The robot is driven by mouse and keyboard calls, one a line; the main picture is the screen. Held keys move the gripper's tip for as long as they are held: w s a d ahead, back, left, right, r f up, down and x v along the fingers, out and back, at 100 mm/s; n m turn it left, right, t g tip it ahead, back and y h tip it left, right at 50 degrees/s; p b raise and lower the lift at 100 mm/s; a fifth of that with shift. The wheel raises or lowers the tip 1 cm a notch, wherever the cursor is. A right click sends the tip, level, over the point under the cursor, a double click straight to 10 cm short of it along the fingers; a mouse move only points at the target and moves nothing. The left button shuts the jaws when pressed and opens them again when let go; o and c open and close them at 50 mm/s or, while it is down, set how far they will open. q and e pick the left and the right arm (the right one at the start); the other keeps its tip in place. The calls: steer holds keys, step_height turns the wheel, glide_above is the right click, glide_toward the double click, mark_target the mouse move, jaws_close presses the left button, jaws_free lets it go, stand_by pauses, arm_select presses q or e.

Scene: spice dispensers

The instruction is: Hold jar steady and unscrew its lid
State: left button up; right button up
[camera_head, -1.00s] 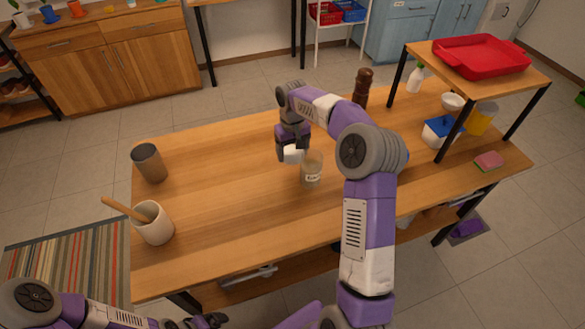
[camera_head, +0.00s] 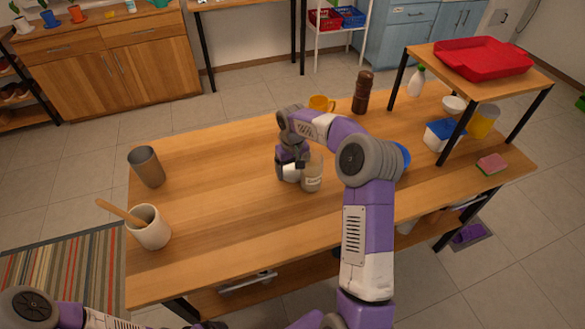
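A glass jar (camera_head: 312,178) with a pale label stands upright on the wooden table, near its middle. No lid shows on its top. My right gripper (camera_head: 290,168) points down just left of the jar. A white piece (camera_head: 291,173), which looks like the lid, sits between its fingers, low near the table; whether it touches the table or jar I cannot tell. Only a dark sliver of my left gripper (camera_head: 212,325) shows at the bottom edge, away from the jar.
A grey-brown cup (camera_head: 147,167) and a white crock (camera_head: 150,232) with a wooden tool stand at the table's left. A pepper mill (camera_head: 362,92) and orange mug (camera_head: 321,103) stand behind. A raised shelf with a red tray (camera_head: 483,56) is right. The left-middle tabletop is free.

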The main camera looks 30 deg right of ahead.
mark_target(292, 170)
steer(key=shift+o, duration=1.1)
step_height(292, 170, up, 12)
steer(key=p, duration=0.4)
steer(key=shift+r, duration=0.2)
